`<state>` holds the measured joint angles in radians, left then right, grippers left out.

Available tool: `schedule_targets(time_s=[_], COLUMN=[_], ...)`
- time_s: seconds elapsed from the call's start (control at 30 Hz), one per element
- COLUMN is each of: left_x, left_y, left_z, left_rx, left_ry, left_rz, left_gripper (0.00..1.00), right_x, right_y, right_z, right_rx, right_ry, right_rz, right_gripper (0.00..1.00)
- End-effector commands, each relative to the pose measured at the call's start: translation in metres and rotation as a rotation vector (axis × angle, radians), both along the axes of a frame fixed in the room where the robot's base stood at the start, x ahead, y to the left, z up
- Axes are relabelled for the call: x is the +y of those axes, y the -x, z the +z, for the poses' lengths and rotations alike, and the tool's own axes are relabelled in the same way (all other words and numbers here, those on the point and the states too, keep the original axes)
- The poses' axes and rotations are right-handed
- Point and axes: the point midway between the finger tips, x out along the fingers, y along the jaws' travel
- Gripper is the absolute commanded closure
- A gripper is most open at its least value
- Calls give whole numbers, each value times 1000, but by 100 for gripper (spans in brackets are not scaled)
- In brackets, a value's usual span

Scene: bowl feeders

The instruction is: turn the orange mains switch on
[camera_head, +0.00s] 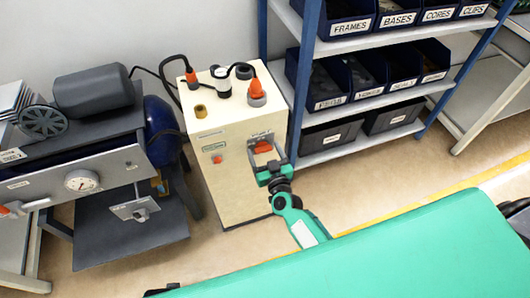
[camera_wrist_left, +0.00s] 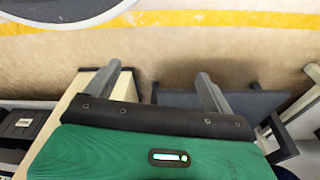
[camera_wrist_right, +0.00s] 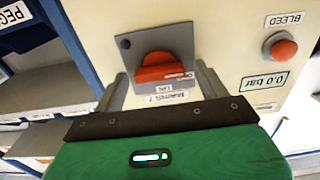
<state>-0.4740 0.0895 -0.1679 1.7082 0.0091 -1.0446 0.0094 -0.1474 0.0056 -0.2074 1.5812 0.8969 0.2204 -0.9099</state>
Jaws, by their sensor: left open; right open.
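The orange mains switch (camera_wrist_right: 160,70) is a rounded knob on a grey plate (camera_wrist_right: 182,42), on the upper front of a cream cabinet (camera_head: 240,190). Its straight edge lies roughly across the right wrist view, with small labels below it. The switch also shows in the head view (camera_head: 263,146), partly behind my gripper. My right gripper (camera_wrist_right: 160,85) is open, its fingers to either side of the knob; I cannot tell whether they touch it. It also shows in the head view (camera_head: 270,168). My left gripper (camera_wrist_left: 157,75) is open and empty over the floor.
A red bleed button (camera_wrist_right: 284,50) and a pressure label sit beside the switch on the same face. A compressor (camera_head: 95,92) is at left, a bin shelf (camera_head: 355,90) at right.

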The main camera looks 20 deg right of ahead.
Motion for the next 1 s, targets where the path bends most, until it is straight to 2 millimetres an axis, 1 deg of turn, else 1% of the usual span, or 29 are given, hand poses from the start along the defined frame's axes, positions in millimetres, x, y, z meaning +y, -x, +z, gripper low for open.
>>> schedule_targets(time_s=[0.03, 0.17, 0.2, 0.23, 0.47, 0.67, 0.87, 1.0], left_x=[0, 0, 0, 0, 0, 0, 2, 3], left_y=[1, 2, 2, 2, 2, 1, -1, 0], left_z=[0, -1, -1, -1, 0, -2, -9, -16], left_rx=[1, 3, 3, 3, 2, -1, -5, -7], left_ry=[0, 0, 0, 0, 0, 0, -2, -3], left_rz=[0, 0, 0, 0, 0, 0, 0, -1], left_gripper=[14, 14, 14, 14, 14, 14, 14, 14], right_x=[0, 0, 0, 0, 0, 0, -1, -2], right_y=[0, 0, 0, 0, 0, 0, 0, 0], right_z=[0, 0, 0, 0, 0, 1, 1, 0], right_rx=[0, 0, 0, 0, 0, 3, 7, 12], right_ry=[0, 0, 0, 0, -12, -81, -225, -355], right_rz=[0, 0, 0, 0, 0, 0, 0, 0], right_gripper=[31, 57, 65, 70, 70, 70, 70, 70])
